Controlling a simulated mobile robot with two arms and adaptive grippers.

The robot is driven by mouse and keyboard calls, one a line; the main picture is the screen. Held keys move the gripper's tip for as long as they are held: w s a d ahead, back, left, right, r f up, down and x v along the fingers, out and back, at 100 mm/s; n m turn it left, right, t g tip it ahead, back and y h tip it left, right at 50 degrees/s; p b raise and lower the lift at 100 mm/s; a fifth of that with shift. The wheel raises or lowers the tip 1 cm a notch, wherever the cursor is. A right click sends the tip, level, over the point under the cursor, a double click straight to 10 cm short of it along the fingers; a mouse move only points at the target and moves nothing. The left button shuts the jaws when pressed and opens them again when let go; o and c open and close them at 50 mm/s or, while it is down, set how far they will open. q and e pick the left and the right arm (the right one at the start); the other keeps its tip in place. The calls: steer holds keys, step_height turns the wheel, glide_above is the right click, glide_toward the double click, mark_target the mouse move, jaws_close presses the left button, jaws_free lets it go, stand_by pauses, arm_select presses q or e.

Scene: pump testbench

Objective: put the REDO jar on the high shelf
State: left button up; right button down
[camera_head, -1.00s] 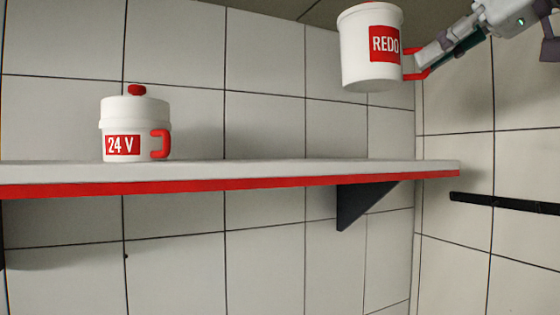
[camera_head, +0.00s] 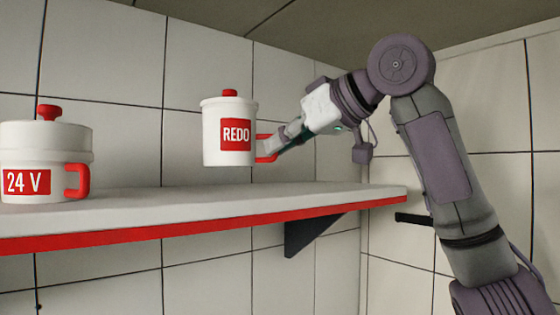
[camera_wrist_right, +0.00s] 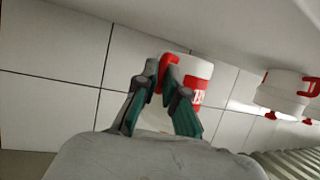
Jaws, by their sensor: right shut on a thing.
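The REDO jar (camera_head: 222,150) is white with a red label, a red lid knob and a red side handle. It is upright in the head view, with a gap between its base and the shelf top. My right gripper (camera_head: 274,149) is shut on its red handle, to the right of the jar. In the right wrist view, which is upside down, the fingers (camera_wrist_right: 170,85) pinch the handle and partly cover the jar (camera_wrist_right: 198,68). The high shelf (camera_head: 330,197) is white with a red front edge. My left gripper is not in view.
A white 24 V jar (camera_head: 45,150) stands on the shelf at the left. The shelf top between it and the right end is clear. A tiled wall stands behind, and a black bracket (camera_head: 305,233) supports the shelf below.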

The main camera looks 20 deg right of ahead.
mark_target(284, 192)
steer(key=shift+s, duration=0.1)
steer(key=shift+s+f, duration=0.15)
steer(key=shift+f, duration=0.2)
step_height(284, 192, down, 2)
steer(key=shift+s+d+p, duration=0.1)
steer(key=shift+s+p, duration=0.05)
steer(key=shift+p, duration=0.35)
steer(key=shift+w+f, duration=0.2)
steer(key=shift+f, duration=0.35)
steer(key=c, duration=1.3)
jaws_free()
steer(key=shift+s, duration=0.15)
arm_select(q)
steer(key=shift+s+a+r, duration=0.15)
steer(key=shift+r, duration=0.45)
arm_select(e)
steer(key=shift+o, duration=0.2)
